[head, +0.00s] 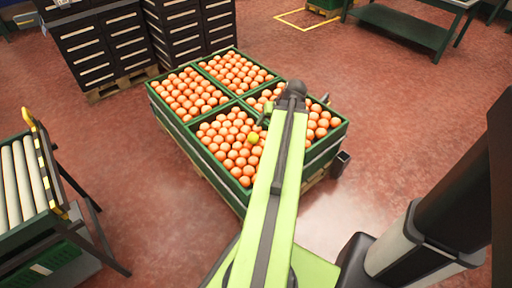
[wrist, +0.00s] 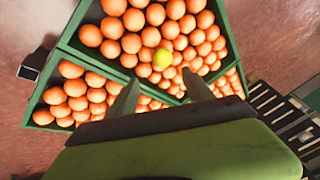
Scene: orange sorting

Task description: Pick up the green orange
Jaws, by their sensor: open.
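The green orange (head: 253,138) looks yellow-green and lies on top of the orange ones in the near compartment of a green divided crate (head: 326,146). It also shows in the wrist view (wrist: 162,58), just beyond the fingertips and roughly midway between them. My gripper (head: 265,113) is over the crate, close to the green orange and to its upper right in the head view. In the wrist view my gripper (wrist: 161,88) has its two fingers spread with nothing held between them. My arm hides part of the crate's right side.
Ordinary oranges (head: 238,73) fill the crate's compartments, and green dividers run between them. Dark drawer stacks (head: 100,45) stand behind the crate. A roller conveyor (head: 22,178) is at the left. A green table (head: 408,25) is at the back right. Red floor is open to the right.

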